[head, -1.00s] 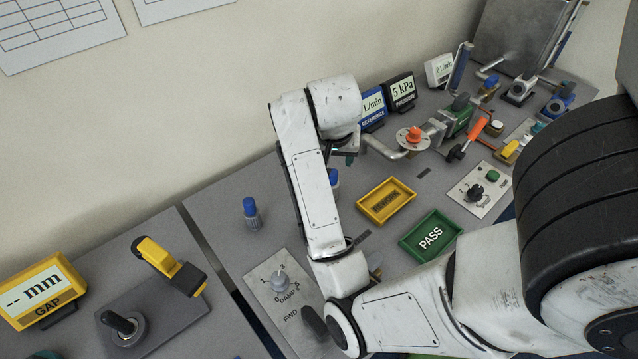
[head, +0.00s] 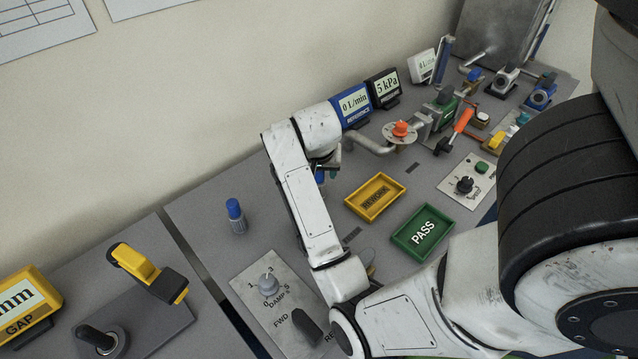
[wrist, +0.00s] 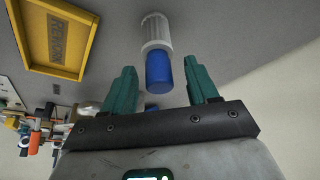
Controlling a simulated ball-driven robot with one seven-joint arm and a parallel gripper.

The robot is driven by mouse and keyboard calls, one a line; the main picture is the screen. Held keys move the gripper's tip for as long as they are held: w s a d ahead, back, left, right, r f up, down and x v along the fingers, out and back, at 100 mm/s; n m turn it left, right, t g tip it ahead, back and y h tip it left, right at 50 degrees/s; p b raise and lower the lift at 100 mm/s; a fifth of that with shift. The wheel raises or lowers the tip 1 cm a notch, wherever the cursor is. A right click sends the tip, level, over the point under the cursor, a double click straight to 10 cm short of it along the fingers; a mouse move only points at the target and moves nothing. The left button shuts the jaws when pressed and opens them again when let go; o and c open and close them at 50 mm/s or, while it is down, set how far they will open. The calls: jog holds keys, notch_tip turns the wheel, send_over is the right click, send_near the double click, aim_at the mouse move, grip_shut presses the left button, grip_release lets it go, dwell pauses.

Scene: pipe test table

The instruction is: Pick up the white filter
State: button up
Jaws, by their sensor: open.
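A white ribbed cylinder with a blue end, which looks like the white filter (wrist: 156,32), is at the upper middle of the wrist view. My gripper (wrist: 160,66) is open, with its two teal fingers on either side of the blue end. Gaps show on both sides, and nothing is held. In the head view my arm hides most of the gripper and this filter; only a bit of blue shows beside the forearm (head: 320,176). A second cylinder with a blue cap (head: 236,216) stands upright on the table, left of my arm.
A yellow REWORK tray (head: 349,203) and a green PASS tray (head: 397,239) lie right of my arm. A blue display (head: 352,105) and pipework with an orange knob (head: 400,129) stand behind. A control plate (head: 245,283) lies in front. Table around the second cylinder is clear.

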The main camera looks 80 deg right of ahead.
grip_shut()
dwell(0.6)
